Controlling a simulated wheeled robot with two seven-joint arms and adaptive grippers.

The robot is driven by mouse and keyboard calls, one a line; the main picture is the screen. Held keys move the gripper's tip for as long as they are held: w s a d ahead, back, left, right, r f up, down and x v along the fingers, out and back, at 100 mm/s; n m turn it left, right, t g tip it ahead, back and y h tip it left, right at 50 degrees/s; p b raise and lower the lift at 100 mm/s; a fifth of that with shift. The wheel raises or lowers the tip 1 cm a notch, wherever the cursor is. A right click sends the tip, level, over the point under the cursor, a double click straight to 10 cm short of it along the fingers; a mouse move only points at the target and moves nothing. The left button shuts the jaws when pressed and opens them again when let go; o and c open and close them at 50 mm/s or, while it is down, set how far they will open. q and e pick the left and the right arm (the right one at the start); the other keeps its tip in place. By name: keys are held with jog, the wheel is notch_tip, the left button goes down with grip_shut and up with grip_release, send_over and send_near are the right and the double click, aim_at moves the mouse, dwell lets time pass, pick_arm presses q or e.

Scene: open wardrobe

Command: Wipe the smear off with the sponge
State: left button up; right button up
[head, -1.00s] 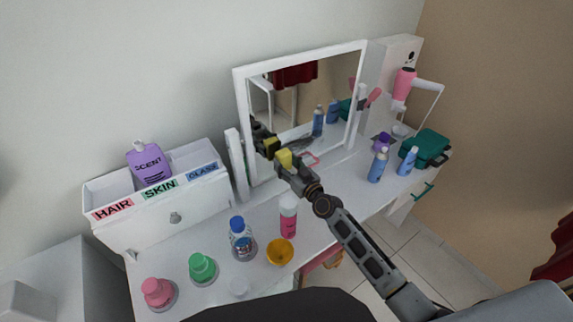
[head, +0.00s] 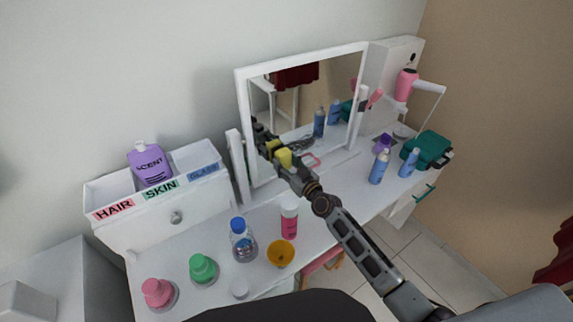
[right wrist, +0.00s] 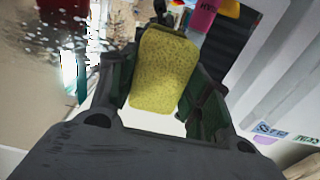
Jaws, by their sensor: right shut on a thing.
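My right gripper (head: 286,162) is shut on a yellow sponge (head: 282,157) in front of the lower left part of the mirror (head: 318,95). In the right wrist view the sponge (right wrist: 163,72) stands between the two fingers (right wrist: 160,95). The sponge's reflection lies close beside it in the glass; I cannot tell whether the sponge touches the glass. A pale speckled patch, seemingly the smear (right wrist: 92,42), shows on the mirror at the left of the wrist view. In the head view I cannot make the smear out clearly. My left gripper is not in view.
Blue spray bottles (head: 379,168) and a teal case (head: 428,149) are at right. A labelled white organiser (head: 165,209) is at left.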

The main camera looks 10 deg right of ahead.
aim_at(294, 148)
jog(key=shift+w+a, duration=0.15)
jog(key=shift+w, duration=0.3)
dwell(0.4)
jog(key=shift+w+d+b, duration=0.3)
jog(key=shift+d+b, duration=0.25)
jog(key=shift+d, duration=0.25)
jog(key=shift+w+d+b, duration=0.25)
jog(key=shift+d+b, duration=0.25)
jog(key=shift+d, duration=0.3)
jog(key=shift+d, duration=0.1)
jog(key=shift+w+d+b, duration=0.35)
jog(key=shift+d+b, duration=0.2)
jog(key=shift+w+d+b, duration=0.3)
jog(key=shift+d+b, duration=0.2)
jog(key=shift+d, duration=0.05)
jog(key=shift+w+d, duration=0.15)
jog(key=shift+d, duration=0.25)
jog(key=shift+r, duration=0.1)
